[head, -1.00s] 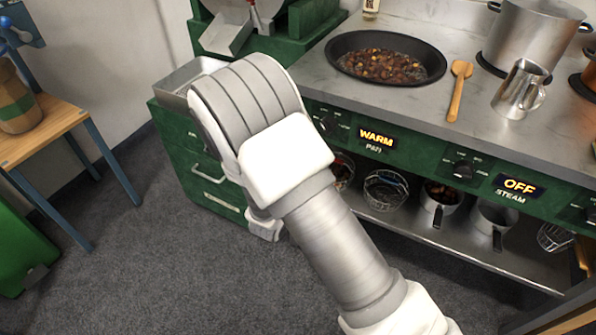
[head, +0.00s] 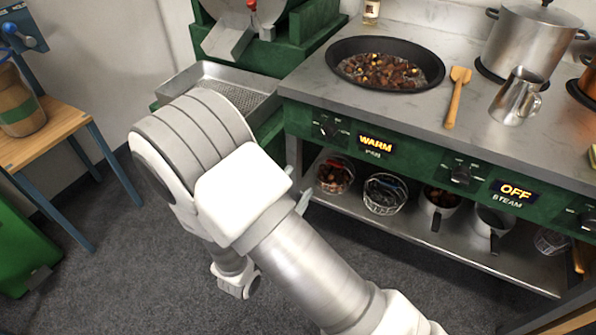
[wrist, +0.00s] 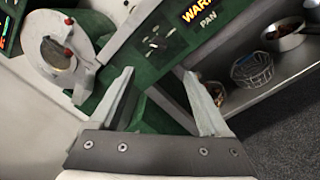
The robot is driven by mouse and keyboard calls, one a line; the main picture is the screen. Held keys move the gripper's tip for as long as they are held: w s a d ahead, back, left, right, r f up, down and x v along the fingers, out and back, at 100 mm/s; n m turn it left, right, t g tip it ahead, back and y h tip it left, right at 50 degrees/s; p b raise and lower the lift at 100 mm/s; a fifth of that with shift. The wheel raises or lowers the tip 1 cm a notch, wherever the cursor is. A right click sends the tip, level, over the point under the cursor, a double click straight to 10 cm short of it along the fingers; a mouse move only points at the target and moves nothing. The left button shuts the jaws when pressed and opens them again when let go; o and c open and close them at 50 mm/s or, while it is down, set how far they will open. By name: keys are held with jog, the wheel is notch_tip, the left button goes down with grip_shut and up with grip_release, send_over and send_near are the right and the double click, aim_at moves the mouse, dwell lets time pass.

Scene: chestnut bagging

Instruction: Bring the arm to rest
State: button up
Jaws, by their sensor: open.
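My gripper (wrist: 160,98) shows in the wrist view with its two grey fingers spread apart and nothing between them. Beyond the fingers are the green counter front and the lit WARM PAN panel (wrist: 207,14). In the head view my white and grey arm reaches from the lower right toward the green cabinet on the left, over the floor. The fingers are mostly hidden behind the arm there.
A black pan of chestnuts (head: 385,66) sits on the counter (head: 300,82), with a wooden spoon (head: 457,97), a steel jug (head: 516,97) and a large pot (head: 530,40) to its right. A metal tray (head: 213,78) is close behind my arm.

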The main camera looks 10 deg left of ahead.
jog(key=s+d+r+m+g+h, duration=0.1)
jog(key=d+r+m+g+h, duration=0.35)
jog(key=d, duration=0.45)
jog(key=s+d+r+m+g+h, duration=0.1)
jog(key=d+r+m+g+h, duration=0.2)
jog(key=d+r+m+g, duration=0.45)
jog(key=s+d+r+m+g+y, duration=0.1)
jog(key=s+d+m+g+y, duration=0.5)
jog(key=s+d, duration=0.4)
jog(key=s+a+r+m+t+y+p, duration=0.2)
jog(key=r+t+y+p, duration=0.1)
jog(key=r+p, duration=0.7)
jog(key=s+a+r+m+t+y+p, duration=0.2)
jog(key=r+p, duration=0.9)
jog(key=r, duration=0.7)
jog(key=shift+s+a+r+m+t+y, duration=0.15)
jog(key=shift+a+m+t+y, duration=0.3)
jog(key=shift+y, duration=0.7)
